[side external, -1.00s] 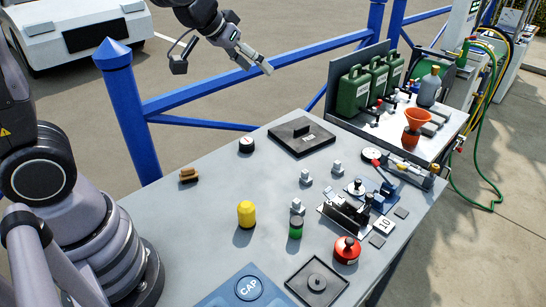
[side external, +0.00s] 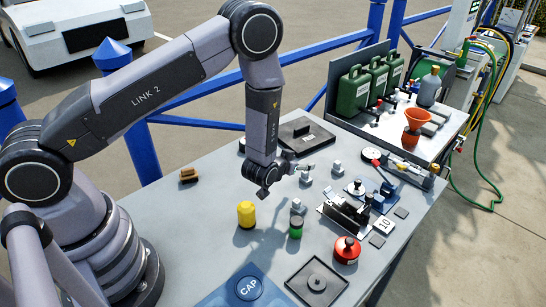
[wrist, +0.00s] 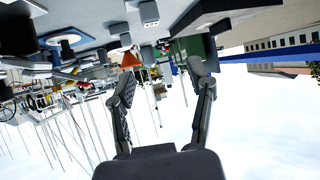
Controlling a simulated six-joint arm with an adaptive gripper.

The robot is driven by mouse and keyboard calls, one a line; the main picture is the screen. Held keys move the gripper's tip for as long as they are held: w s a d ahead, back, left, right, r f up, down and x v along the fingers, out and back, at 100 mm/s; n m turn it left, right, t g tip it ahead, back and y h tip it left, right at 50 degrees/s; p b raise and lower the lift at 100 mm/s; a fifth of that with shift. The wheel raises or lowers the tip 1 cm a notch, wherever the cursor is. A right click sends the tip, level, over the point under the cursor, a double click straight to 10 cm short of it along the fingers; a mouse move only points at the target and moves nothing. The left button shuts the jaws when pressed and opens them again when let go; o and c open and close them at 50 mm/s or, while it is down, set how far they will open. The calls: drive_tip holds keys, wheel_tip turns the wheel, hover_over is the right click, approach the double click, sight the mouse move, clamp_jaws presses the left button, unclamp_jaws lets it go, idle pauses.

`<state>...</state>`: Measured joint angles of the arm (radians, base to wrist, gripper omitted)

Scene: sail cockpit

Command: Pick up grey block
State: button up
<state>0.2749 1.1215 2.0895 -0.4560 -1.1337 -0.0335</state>
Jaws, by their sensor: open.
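Several small grey blocks with raised tops stand on the grey table; one grey block (side external: 305,180) is just below my gripper, another (side external: 338,168) is to its right, and a third (side external: 297,205) is nearer the front. I cannot tell which one the task means. My gripper (side external: 310,167) is open and points sideways to the right, above the table. In the wrist view the gripper (wrist: 163,75) shows two spread fingers with nothing between them. That view is upside down, with a grey block (wrist: 149,12) near its top edge.
A yellow cylinder (side external: 246,215), a green-bodied jar (side external: 295,229) and a red round container (side external: 346,250) stand in front. A black plate (side external: 290,146) lies behind my gripper. A metal fixture (side external: 345,214) is to the right. Green cans (side external: 354,92) stand at the back. The table's left-front area is fairly clear.

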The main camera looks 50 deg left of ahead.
sight(304, 172)
wheel_tip(304, 172, down, 4)
drive_tip(key=shift+w+f, duration=0.15)
drive_tip(key=shift+f, duration=0.1)
drive_tip(key=shift+x, duration=1.25)
drive_tip(key=shift+w+r, duration=0.1)
clamp_jaws()
